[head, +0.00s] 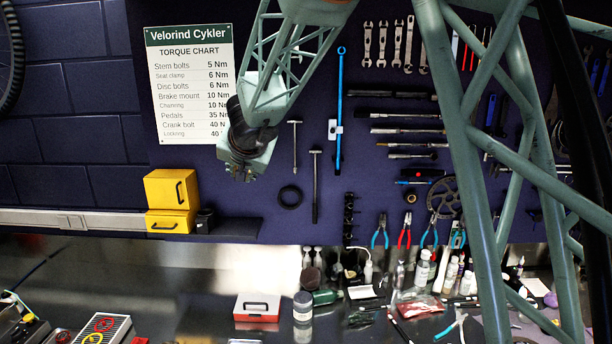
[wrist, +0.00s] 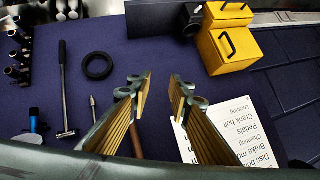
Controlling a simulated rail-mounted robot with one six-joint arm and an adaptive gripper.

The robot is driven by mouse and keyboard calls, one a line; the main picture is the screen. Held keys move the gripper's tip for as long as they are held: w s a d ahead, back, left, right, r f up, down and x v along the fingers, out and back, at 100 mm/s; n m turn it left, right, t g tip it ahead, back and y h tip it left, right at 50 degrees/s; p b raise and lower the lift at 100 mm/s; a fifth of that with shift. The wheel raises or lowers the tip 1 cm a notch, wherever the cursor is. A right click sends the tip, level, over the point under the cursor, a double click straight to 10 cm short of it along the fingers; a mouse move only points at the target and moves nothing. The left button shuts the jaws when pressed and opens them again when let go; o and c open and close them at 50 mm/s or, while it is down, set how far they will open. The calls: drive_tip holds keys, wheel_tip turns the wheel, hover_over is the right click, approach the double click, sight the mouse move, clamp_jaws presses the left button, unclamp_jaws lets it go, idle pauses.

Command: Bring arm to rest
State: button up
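My gripper (wrist: 161,88) is open and empty in the wrist view, its two ribbed fingers apart with a gap between the tips. In the head view my gripper (head: 241,172) hangs at the end of my green lattice arm, in front of the dark blue tool wall. It overlaps the lower right of the torque chart (head: 185,80). Part of the chart (wrist: 235,130) also shows upside down in the wrist view. The fingers are small and hard to make out in the head view.
Yellow boxes (head: 170,190) stand below left of my gripper. A black ring (head: 290,198) and a hammer (head: 316,185) hang to its right. The bench below holds a red-and-white case (head: 257,308) and several bottles and tools.

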drive_tip(key=s+d+n+g+y+b, duration=0.15)
drive_tip(key=s+d+b, duration=0.55)
drive_tip(key=s+d, duration=1.05)
drive_tip(key=s+d+f+g+h+b, duration=0.1)
drive_tip(key=s+d+f, duration=0.4)
drive_tip(key=s, duration=0.9)
drive_tip(key=s+d+f+g+h+b, duration=0.2)
drive_tip(key=s+d+f, duration=0.3)
drive_tip(key=s+d, duration=0.4)
drive_tip(key=s+d+f+g+h+b, duration=0.1)
drive_tip(key=s+d+f+b, duration=0.3)
drive_tip(key=s, duration=1.5)
drive_tip(key=d+f+h, duration=0.1)
drive_tip(key=d+f, duration=0.1)
drive_tip(key=d, duration=0.2)
drive_tip(key=shift+s, duration=0.25)
drive_tip(key=shift+w+g, duration=0.1)
drive_tip(key=shift+g, duration=0.15)
